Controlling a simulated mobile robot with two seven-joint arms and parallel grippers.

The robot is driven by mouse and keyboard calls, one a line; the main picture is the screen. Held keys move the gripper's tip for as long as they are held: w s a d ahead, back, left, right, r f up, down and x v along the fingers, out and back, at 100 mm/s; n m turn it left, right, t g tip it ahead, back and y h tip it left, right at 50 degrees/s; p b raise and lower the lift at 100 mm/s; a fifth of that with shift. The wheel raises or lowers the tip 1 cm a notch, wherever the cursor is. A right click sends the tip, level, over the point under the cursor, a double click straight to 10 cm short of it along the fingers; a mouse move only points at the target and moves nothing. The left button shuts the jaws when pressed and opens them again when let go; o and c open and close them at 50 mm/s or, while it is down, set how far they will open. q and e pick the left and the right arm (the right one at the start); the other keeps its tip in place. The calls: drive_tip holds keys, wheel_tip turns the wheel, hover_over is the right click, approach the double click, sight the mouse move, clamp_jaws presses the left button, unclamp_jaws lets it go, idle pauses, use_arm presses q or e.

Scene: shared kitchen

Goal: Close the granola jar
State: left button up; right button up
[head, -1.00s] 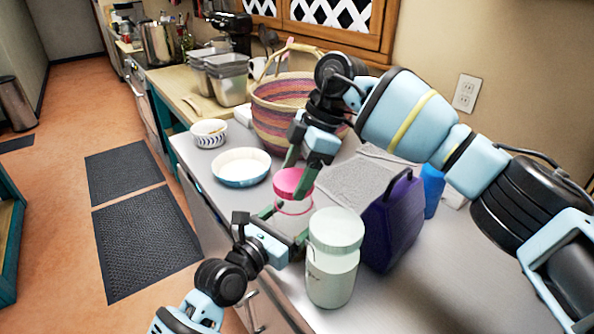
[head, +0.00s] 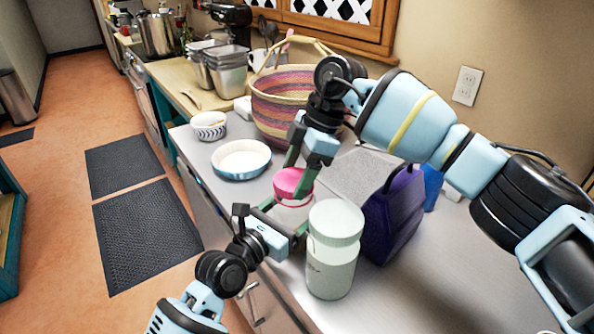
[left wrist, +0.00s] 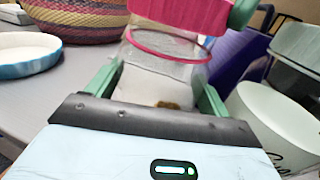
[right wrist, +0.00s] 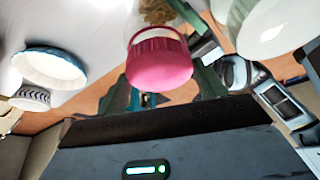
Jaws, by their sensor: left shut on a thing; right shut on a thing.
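The granola jar (head: 291,214) is clear with a pink ring at its mouth, and stands on the counter. In the left wrist view its glass body (left wrist: 160,75) shows a little brown granola at the bottom. My left gripper (head: 284,217) is shut around the body from the near side. The pink lid (head: 292,184) is held by my right gripper (head: 300,172), just above the jar's mouth. In the left wrist view the lid (left wrist: 180,12) looks a little apart from the ring and tilted. The right wrist view shows the lid (right wrist: 160,66) between the fingers.
A pale green canister (head: 333,262) stands close right of the jar, with a purple bag-like holder (head: 393,215) behind it. A blue-white dish (head: 240,160), a small bowl (head: 208,126) and a woven basket (head: 275,105) stand to the left and behind. The counter's right front is clear.

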drive_tip(key=shift+f, duration=0.55)
use_arm(q)
drive_tip(key=c, duration=0.5)
drive_tip(key=shift+f, duration=0.1)
use_arm(e)
drive_tip(key=m+t, duration=0.1)
drive_tip(key=m, duration=0.2)
drive_tip(key=shift+s+m+t, duration=0.15)
drive_tip(key=shift+m+t, duration=0.65)
drive_tip(key=shift+m, duration=1)
drive_tip(key=o, duration=0.9)
drive_tip(key=shift+o, duration=0.2)
drive_tip(key=shift+r, duration=0.1)
